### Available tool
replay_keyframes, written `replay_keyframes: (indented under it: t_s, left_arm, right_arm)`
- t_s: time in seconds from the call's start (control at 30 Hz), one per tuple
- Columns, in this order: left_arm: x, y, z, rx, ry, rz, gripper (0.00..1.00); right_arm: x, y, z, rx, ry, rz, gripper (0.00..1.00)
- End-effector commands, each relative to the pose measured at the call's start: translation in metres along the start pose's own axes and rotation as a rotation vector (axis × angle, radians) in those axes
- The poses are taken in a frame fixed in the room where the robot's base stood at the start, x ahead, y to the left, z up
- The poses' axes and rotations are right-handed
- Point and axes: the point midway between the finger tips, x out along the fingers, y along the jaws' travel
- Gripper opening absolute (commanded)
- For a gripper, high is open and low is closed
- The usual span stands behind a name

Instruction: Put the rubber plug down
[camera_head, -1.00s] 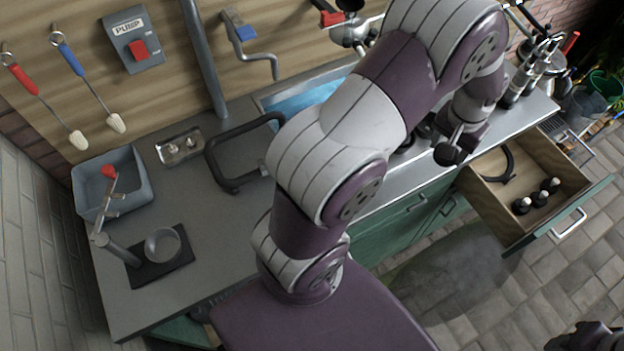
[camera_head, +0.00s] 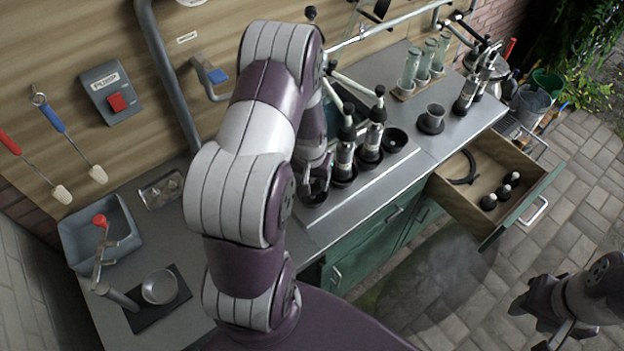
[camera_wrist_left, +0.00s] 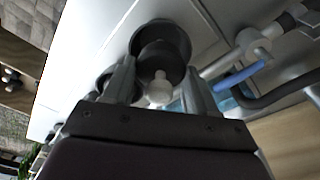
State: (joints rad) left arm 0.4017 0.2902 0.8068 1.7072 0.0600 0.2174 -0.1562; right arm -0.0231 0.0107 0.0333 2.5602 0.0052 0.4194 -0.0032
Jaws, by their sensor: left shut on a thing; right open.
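My left gripper (camera_head: 316,172) points down over the counter's metal strip, at the left end of a row of dark round holders. In the left wrist view its two fingers (camera_wrist_left: 160,78) are shut on a dark rubber plug (camera_wrist_left: 162,63) with a pale knob. The plug lies over or in a dark round opening (camera_wrist_left: 166,30); I cannot tell how deep it sits. In the head view, my arm and fingers largely hide the plug. My right gripper (camera_head: 541,325) is open and empty at the lower right, away from the counter.
An open drawer (camera_head: 465,215) holds several black-topped pieces (camera_head: 503,192) and a dark curved ring (camera_head: 462,168). Beside my left gripper stand capped cylinders (camera_head: 370,143) and an empty black cup (camera_head: 394,140).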

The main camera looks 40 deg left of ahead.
Motion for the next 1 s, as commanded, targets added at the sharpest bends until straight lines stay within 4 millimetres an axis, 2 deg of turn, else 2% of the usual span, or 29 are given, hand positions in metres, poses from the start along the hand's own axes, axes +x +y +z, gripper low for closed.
replay_keyframes:
  t_s: [0.1,0.17,0.87,0.9,0.93,1.0]
  left_arm:
    - [0.016,0.000,0.002,0.000,-0.001,0.000,0.27]
    - [0.020,0.000,0.002,0.000,0.000,0.000,0.27]
    - [0.033,0.001,0.005,0.000,-0.002,0.000,0.27]
    - [0.034,0.001,0.005,0.000,-0.004,0.001,0.70]
    - [0.034,0.001,0.006,0.000,-0.005,0.001,0.80]
    - [0.034,0.001,0.006,0.000,-0.007,0.001,0.82]
  right_arm:
    - [-0.006,0.000,-0.001,0.000,0.000,0.000,0.43]
    - [-0.005,0.000,-0.001,0.000,0.000,0.000,0.43]
    - [0.005,0.000,0.001,0.000,0.000,0.000,0.43]
    - [0.005,0.000,0.001,0.000,0.000,0.000,0.43]
    - [0.005,0.000,0.001,0.000,0.000,0.000,0.43]
    - [0.005,0.000,0.001,0.000,0.000,0.000,0.43]
